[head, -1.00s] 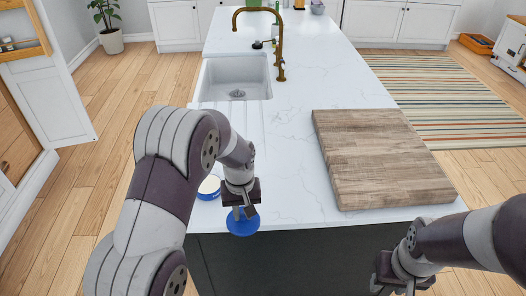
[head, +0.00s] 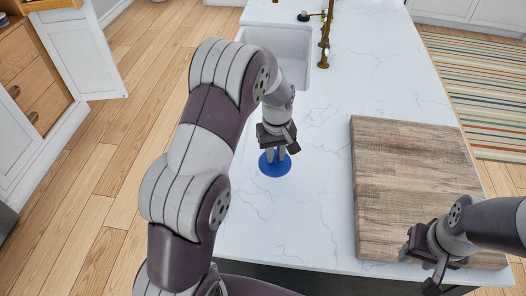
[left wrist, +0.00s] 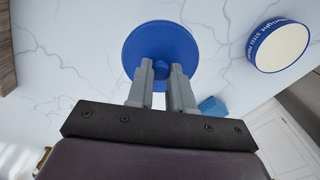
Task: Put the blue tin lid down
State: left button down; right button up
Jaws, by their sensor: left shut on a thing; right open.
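My left gripper (head: 277,153) is shut on the blue tin lid (head: 275,169), a round blue disc with a small knob. In the left wrist view my left gripper (left wrist: 161,72) has both fingers closed at the knob of the lid (left wrist: 150,42). The lid is over the white marble countertop; I cannot tell whether it touches the surface. A blue tin with a pale top (left wrist: 281,46) stands apart from the lid in the left wrist view; my left arm hides it in the head view. My right gripper (head: 433,278) is open and empty by the board's front edge.
A thick wooden board (head: 405,185) lies on the countertop (head: 315,215) to the right. A sink (head: 285,50) with a brass tap (head: 326,40) is behind. A small blue object (left wrist: 212,106) shows in the left wrist view. Bare counter lies between lid and board.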

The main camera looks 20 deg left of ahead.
pick_arm(q)
jog(key=w+a+f, duration=0.1)
jog(key=w+a+f+p, duration=0.1)
jog(key=a, duration=0.1)
jog(key=w+a+f, duration=0.2)
jog(key=shift+a+p, duration=0.15)
jog(key=shift+p, duration=0.15)
jog(key=shift+a+f, duration=0.15)
jog(key=shift+f, duration=0.1)
notch_tip(320, 180, down, 4)
jog(key=shift+s+r+p, duration=0.15)
jog(key=shift+r+p, duration=0.1)
jog(key=shift+p, duration=0.65)
jog(key=shift+f, duration=0.2)
jog(key=shift+f+b, duration=0.15)
jog(key=shift+b, duration=0.15)
jog(key=c, duration=1.1)
grip_release()
jog(key=shift+o, duration=0.4)
pick_arm(e)
jog(key=r, duration=0.3)
jog(key=shift+w+r, duration=0.15)
jog(key=shift+w, duration=0.25)
